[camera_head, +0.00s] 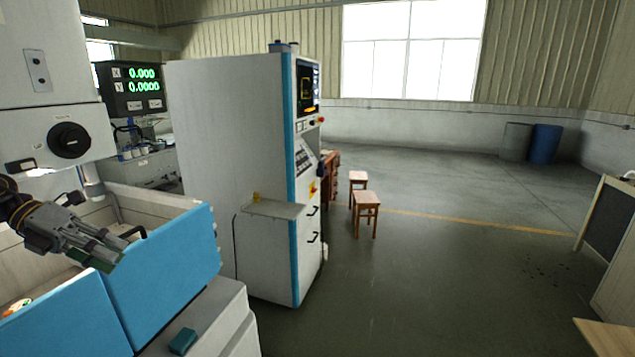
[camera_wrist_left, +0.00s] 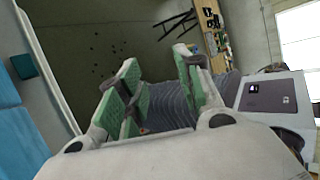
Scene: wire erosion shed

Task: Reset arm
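My left gripper (camera_head: 100,252) reaches in from the left in the head view, above the open tank of the wire erosion machine. In the left wrist view, the fingers of the left gripper (camera_wrist_left: 155,90) have green inner pads and stand apart. I see no object held between them; a dark ribbed surface shows behind the gap. My right arm and right gripper are in neither view.
The tank's blue front panels (camera_head: 163,262) stand close below and right of the left gripper. A teal block (camera_head: 183,341) lies on the white ledge in front. A tall control cabinet (camera_head: 235,150) stands beyond. Two wooden stools (camera_head: 366,200) and open floor lie to the right.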

